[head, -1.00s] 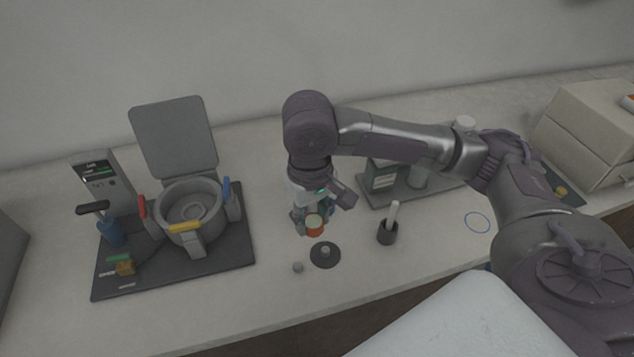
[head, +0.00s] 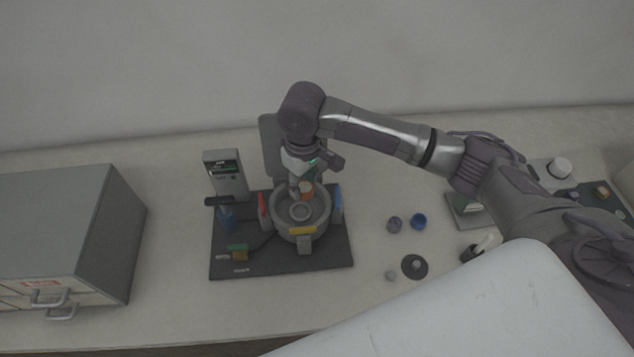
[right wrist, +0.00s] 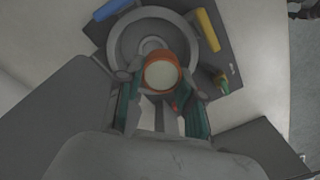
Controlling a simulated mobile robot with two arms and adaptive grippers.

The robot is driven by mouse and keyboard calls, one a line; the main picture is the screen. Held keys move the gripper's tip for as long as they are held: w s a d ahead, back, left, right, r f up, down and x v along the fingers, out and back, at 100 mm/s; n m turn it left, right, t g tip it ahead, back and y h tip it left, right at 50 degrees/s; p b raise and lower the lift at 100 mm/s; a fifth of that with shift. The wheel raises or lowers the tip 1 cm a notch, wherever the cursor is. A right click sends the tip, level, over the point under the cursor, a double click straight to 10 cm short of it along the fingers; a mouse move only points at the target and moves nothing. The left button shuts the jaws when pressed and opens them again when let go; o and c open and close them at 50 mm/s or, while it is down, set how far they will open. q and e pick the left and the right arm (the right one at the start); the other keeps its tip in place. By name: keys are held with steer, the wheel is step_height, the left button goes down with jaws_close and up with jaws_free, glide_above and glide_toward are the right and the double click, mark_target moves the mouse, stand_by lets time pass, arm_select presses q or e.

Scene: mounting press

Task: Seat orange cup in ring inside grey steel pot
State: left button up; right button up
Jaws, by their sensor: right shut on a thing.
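The orange cup (head: 306,189) is in my right gripper (head: 300,190), over the back part of the grey steel pot (head: 321,222). In the right wrist view the cup (right wrist: 162,73) sits between the two fingertips of the right gripper (right wrist: 160,85), with its pale top facing the camera. The pot's rim (right wrist: 118,38) lies beyond it, and the ring (right wrist: 152,44) on the pot's floor is partly covered by the cup. The ring (head: 299,211) shows clear in the head view. The cup appears above the ring, toward the back. My left gripper is not in view.
The pot stands on a dark base (head: 335,256) with a raised lid (head: 275,140) behind. Red (head: 262,205), blue (head: 338,200) and yellow (head: 302,230) clamps surround its rim. A display box (head: 226,178) stands left.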

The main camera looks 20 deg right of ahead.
mark_target(299, 206)
steer(key=shift+n, duration=0.8)
steer(key=f, duration=0.1)
steer(key=w+f, duration=0.2)
steer(key=shift+w+a+f, duration=0.1)
steer(key=shift+a+f, duration=0.15)
steer(key=shift+a, duration=0.05)
steer(key=shift+w+f, duration=0.15)
steer(key=shift+f, duration=0.15)
steer(key=shift+w+f, duration=0.1)
steer(key=shift+f, duration=0.25)
step_height(299, 206, down, 3)
steer(key=b, duration=0.4)
steer(key=shift+f+b, duration=0.15)
steer(key=shift+b, duration=0.15)
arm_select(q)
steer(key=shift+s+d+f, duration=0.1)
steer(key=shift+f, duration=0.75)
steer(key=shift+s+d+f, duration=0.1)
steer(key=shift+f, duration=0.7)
arm_select(e)
steer(key=shift+f, duration=0.7)
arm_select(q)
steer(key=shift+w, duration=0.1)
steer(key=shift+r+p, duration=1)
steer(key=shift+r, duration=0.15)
arm_select(e)
steer(key=shift+f, duration=0.5)
